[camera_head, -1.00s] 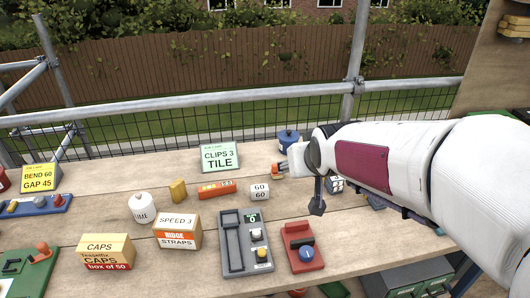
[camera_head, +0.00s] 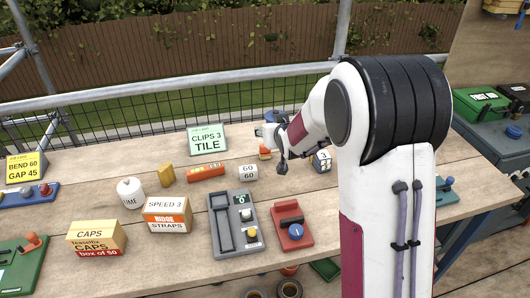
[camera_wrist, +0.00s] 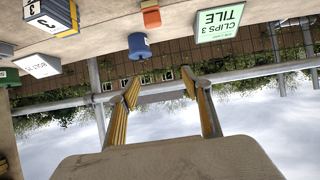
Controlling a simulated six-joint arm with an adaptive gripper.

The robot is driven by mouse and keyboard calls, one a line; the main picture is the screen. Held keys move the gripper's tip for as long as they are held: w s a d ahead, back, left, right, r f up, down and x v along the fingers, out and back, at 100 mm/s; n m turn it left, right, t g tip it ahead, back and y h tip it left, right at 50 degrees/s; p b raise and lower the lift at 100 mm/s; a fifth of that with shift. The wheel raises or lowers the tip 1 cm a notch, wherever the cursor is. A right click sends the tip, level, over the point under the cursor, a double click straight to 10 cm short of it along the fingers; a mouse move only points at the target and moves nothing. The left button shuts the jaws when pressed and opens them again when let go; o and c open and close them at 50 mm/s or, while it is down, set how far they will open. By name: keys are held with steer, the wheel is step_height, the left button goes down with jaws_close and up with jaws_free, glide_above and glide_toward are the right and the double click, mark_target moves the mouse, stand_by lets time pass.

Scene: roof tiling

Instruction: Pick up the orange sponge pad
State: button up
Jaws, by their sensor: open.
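An orange-yellow block (camera_head: 167,174), which looks like the sponge pad, stands on the wooden bench left of the middle in the head view. It does not show in the wrist view. My gripper (camera_wrist: 160,80) is open and empty, its two yellow-padded fingers apart against the fence and sky. In the head view my gripper (camera_head: 271,134) is at the back of the bench, well to the right of the block and partly hidden by my arm. The block is uncovered and apart from my gripper.
Near the block are a white jar (camera_head: 131,193), a red-orange level (camera_head: 206,172), a straps box (camera_head: 167,215) and a grey device (camera_head: 235,222). A green sign (camera_head: 207,139) stands behind. A blue pot (camera_wrist: 139,46) is close to my gripper. Bare wood lies left of the block.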

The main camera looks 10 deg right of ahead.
steer(key=t, duration=0.2)
glide_above(266, 151)
steer(key=s, duration=0.4)
step_height(266, 151, down, 8)
steer(key=shift+w+f, duration=0.15)
steer(key=shift+w, duration=0.05)
steer(key=shift+f, duration=0.1)
steer(key=shift+f, duration=2.8)
steer(key=shift+f, duration=0.1)
steer(key=shift+f+g, duration=0.3)
steer(key=shift+f, duration=0.2)
steer(key=shift+x, duration=2.5)
steer(key=shift+a, duration=0.1)
steer(key=shift+r, duration=0.1)
steer(key=c, duration=1.2)
